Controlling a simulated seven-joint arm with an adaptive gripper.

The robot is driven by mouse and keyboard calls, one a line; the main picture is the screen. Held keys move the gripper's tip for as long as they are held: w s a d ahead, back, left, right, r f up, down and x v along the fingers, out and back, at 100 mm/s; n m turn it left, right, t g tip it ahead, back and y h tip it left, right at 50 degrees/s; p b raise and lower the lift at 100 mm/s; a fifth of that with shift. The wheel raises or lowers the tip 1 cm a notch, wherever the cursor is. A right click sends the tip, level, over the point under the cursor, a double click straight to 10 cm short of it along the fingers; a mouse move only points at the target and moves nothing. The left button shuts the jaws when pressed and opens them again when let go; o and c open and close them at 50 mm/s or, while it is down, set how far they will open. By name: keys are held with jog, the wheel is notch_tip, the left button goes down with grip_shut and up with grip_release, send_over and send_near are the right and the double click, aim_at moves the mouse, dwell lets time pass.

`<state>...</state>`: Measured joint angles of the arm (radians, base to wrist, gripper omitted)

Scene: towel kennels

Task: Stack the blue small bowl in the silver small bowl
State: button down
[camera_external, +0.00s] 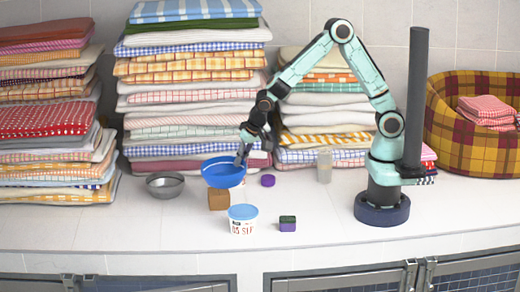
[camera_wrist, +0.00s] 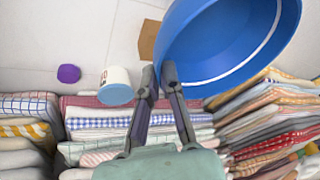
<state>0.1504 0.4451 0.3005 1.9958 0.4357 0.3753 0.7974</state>
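The blue small bowl (camera_external: 224,176) is held up in the air by its rim, above a brown block, and fills the upper right of the wrist view (camera_wrist: 215,45). My gripper (camera_external: 241,158) is shut on the bowl's rim; in the wrist view its two fingertips (camera_wrist: 159,72) are close together at the rim. The silver small bowl (camera_external: 165,190) stands upright on the counter, to the left of the held bowl and apart from it. It looks empty. I cannot make it out in the wrist view.
The brown block (camera_external: 219,200) stands under the held bowl. A white tub with a blue top (camera_external: 242,226), a purple-and-green block (camera_external: 287,224), a purple disc (camera_external: 267,180) and a beige container (camera_external: 324,168) are nearby. Towel stacks (camera_external: 190,90) rise behind.

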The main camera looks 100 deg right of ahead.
jog(key=w+d+r+m+g+h, duration=0.1)
jog(key=d+r+m, duration=0.1)
jog(key=d+m, duration=0.3)
jog(key=w+d+r+m+g+h, duration=0.15)
jog(key=d+m, duration=0.25)
jog(key=d, duration=0.4)
send_over(185, 178)
jog(key=a, duration=0.2)
notch_tip(185, 178, down, 10)
jog(key=shift+s+f+n+t+y, duration=0.15)
jog(key=shift+f+n+t+y, duration=0.1)
jog(key=shift+n+y, duration=0.1)
jog(key=shift+f, duration=1.45)
jog(key=shift+f, duration=0.65)
jog(key=c, duration=1.2)
grip_release()
jog(key=shift+c, duration=0.2)
